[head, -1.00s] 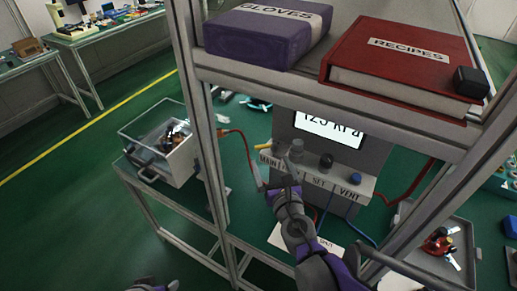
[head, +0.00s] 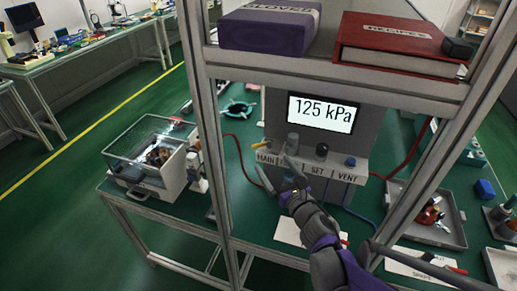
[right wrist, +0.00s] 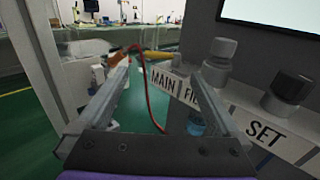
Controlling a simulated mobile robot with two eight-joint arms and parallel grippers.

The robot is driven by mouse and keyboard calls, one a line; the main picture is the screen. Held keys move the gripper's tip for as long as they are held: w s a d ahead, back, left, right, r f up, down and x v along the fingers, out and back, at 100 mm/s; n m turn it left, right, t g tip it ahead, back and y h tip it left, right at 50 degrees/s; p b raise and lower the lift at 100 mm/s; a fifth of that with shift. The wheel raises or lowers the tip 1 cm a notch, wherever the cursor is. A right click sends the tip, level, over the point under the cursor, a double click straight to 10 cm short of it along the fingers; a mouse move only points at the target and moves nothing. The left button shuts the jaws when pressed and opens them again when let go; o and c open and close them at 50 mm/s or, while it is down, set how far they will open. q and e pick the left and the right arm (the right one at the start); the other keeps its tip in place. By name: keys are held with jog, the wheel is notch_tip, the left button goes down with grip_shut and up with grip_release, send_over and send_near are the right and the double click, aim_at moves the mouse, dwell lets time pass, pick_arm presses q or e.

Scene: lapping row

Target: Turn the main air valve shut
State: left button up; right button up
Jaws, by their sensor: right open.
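The main air valve has a yellow lever (head: 264,145) above the MAIN label on the grey control panel (head: 350,172). In the right wrist view, its yellow lever (right wrist: 158,55) shows just beyond the fingertips, above the MAIN sign (right wrist: 163,82). My right gripper (head: 276,168) is open and empty in front of the panel's left end, near the MAIN and second labels. In the right wrist view, its fingers (right wrist: 160,85) are spread wide, with the lever apart from them. My left gripper is not in view.
A display (head: 322,113) reads 125 kPa. A frame post (head: 207,130) stands left; a shelf (head: 330,75) hangs above. A clear-lidded box (head: 150,160) is left.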

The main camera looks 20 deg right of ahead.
aim_at(261, 146)
jog(key=w, duration=0.3)
jog(key=w+a, duration=0.1)
jog(key=w, duration=0.3)
jog(key=w+p, duration=0.1)
jog(key=w, duration=0.2)
jog(key=shift+w+a, duration=0.2)
jog(key=shift+w, duration=0.15)
